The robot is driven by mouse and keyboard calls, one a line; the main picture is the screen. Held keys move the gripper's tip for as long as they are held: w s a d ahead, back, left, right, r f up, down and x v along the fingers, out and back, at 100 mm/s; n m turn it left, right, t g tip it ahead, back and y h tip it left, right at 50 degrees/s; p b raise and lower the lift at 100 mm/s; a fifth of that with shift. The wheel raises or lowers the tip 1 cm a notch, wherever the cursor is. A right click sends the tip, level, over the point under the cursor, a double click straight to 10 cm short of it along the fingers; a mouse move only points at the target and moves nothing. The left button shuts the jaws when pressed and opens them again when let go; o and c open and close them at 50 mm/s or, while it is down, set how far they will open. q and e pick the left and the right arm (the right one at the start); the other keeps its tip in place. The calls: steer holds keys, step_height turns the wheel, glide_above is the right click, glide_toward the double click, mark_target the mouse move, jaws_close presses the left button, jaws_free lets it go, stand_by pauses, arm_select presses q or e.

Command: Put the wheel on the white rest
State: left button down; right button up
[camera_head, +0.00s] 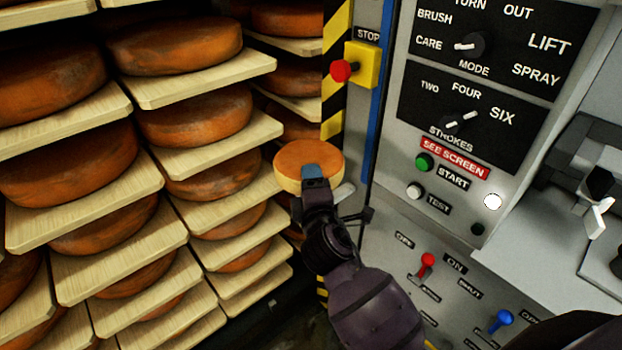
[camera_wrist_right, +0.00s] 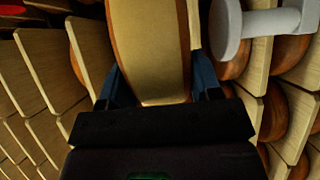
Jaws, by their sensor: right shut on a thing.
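My right gripper (camera_head: 314,172) is shut on a small cheese wheel (camera_head: 307,155) with an orange top and a pale yellow side. It holds the wheel in the air before the shelves, left of the machine panel. In the right wrist view the wheel (camera_wrist_right: 150,50) sits between the two blue fingers. A pale grey-white piece with a round disc end, probably the white rest (camera_wrist_right: 226,32), is beside the wheel, apparently apart from it. In the head view a pale piece (camera_head: 343,191) shows just right of the gripper, partly hidden by it. My left gripper is out of view.
Wooden shelf boards (camera_head: 205,78) with several large orange cheese wheels (camera_head: 195,115) fill the left. A machine panel (camera_head: 400,210) with knobs and switches stands at the right. A red stop button (camera_head: 341,70) on a yellow box is above the held wheel.

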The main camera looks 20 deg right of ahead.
steer(key=shift+f+b, duration=0.45)
steer(key=shift+f, duration=1.15)
steer(key=o, duration=1.1)
steer(key=shift+f, duration=0.25)
steer(key=o, duration=0.4)
steer(key=shift+o, duration=0.2)
